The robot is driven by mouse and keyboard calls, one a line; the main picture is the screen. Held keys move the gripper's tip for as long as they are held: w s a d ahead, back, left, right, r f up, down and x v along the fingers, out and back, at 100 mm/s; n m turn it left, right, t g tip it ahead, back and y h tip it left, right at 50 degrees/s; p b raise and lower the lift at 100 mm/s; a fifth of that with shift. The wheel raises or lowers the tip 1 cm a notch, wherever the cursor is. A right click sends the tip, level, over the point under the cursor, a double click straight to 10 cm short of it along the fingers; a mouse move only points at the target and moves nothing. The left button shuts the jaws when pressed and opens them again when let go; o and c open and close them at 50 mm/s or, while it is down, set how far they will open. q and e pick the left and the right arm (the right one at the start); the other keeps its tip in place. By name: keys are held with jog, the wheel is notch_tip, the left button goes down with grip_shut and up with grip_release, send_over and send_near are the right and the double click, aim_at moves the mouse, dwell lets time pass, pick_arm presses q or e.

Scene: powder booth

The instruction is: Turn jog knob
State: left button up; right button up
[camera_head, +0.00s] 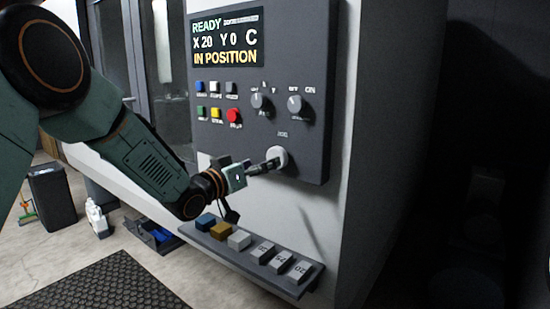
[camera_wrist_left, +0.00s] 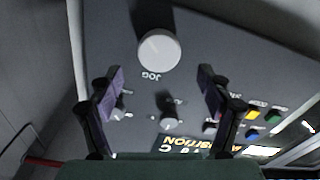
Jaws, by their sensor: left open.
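The jog knob (camera_head: 281,154) is a round pale dial low on the dark control panel (camera_head: 318,60), under a small label. My left gripper (camera_head: 266,166) reaches it from the lower left, its fingertips close to the knob. In the left wrist view the knob (camera_wrist_left: 159,50) is a plain white disc beside the label JOG. My left gripper (camera_wrist_left: 160,76) is open there, with purple finger pads spread wider than the knob. The knob shows above the line of the fingertips; I cannot tell whether they touch it. My right gripper is not in view.
The display (camera_head: 227,38) reads READY, X 20 Y 0 C, IN POSITION. Several coloured buttons (camera_head: 216,99) and two smaller dials (camera_head: 296,104) sit above the knob. A ledge (camera_head: 228,252) with coloured and numbered blocks juts out below. A dark bin (camera_head: 52,197) stands at the left.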

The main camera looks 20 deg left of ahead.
pick_arm(q)
jog(key=p+x, duration=0.1)
jog(key=x, duration=0.5)
jog(key=shift+w+d, duration=0.1)
jog(key=shift+w, duration=0.2)
jog(key=shift+c, duration=0.2)
jog(key=shift+w+d+f, duration=0.1)
jog(key=c, duration=1.1)
jog(key=shift+c, duration=0.2)
